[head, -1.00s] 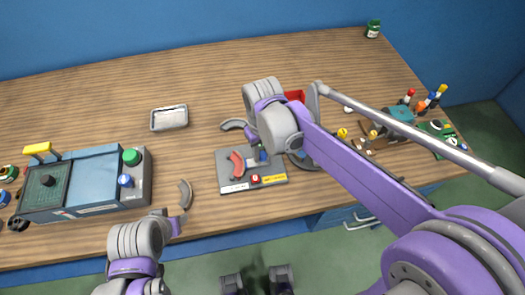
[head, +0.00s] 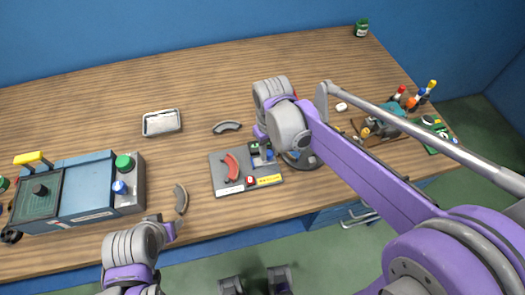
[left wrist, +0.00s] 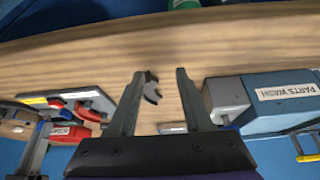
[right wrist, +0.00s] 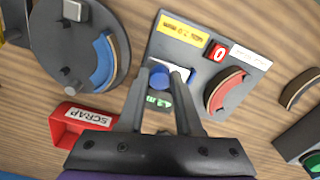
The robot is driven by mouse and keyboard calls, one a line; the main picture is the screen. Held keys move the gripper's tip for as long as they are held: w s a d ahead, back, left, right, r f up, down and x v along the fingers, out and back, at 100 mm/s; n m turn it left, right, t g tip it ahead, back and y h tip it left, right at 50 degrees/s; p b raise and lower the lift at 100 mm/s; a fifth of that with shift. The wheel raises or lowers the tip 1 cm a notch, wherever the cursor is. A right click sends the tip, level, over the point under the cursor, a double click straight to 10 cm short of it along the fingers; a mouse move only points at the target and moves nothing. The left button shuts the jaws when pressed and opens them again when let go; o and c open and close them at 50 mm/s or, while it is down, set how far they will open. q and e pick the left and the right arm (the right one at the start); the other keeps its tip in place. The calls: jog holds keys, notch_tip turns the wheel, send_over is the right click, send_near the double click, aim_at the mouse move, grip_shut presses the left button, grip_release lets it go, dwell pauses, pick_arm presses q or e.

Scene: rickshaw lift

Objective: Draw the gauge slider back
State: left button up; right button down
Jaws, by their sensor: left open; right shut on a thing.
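The gauge (head: 218,185) is a grey plate on the bench with a red curved shoe (head: 231,167), a red button, a yellow label and a slider with a blue knob (right wrist: 158,76). My right gripper (right wrist: 167,72) is shut on the blue knob, beside a green readout (right wrist: 158,101) that the fingers partly cover. A gap lies between the slider and the red shoe in the head view. My left gripper (left wrist: 157,75) is open and empty, low at the bench's front edge. A loose grey curved shoe (head: 181,198) lies beyond it and shows between its fingers.
A blue parts washer (head: 88,190) stands at left. A metal tray (head: 161,123) and another grey shoe (head: 227,127) lie behind the gauge. A round dark fixture (right wrist: 45,50) and a red scrap bin (right wrist: 80,125) are close to the right gripper.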

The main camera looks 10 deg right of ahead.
aim_at(271, 153)
jog(key=shift+d, duration=0.15)
jog(key=c, duration=0.9)
grip_release()
pick_arm(q)
jog(key=shift+d, duration=0.15)
pick_arm(e)
jog(key=o, duration=0.3)
jog(key=shift+d, duration=0.2)
jog(key=shift+a, duration=0.1)
pick_arm(q)
jog(key=shift+w+r+p, duration=0.15)
jog(key=shift+r+p, duration=0.3)
jog(key=shift+r, duration=0.1)
pick_arm(e)
notch_tip(271, 153, up, 11)
jog(key=shift+f, duration=0.1)
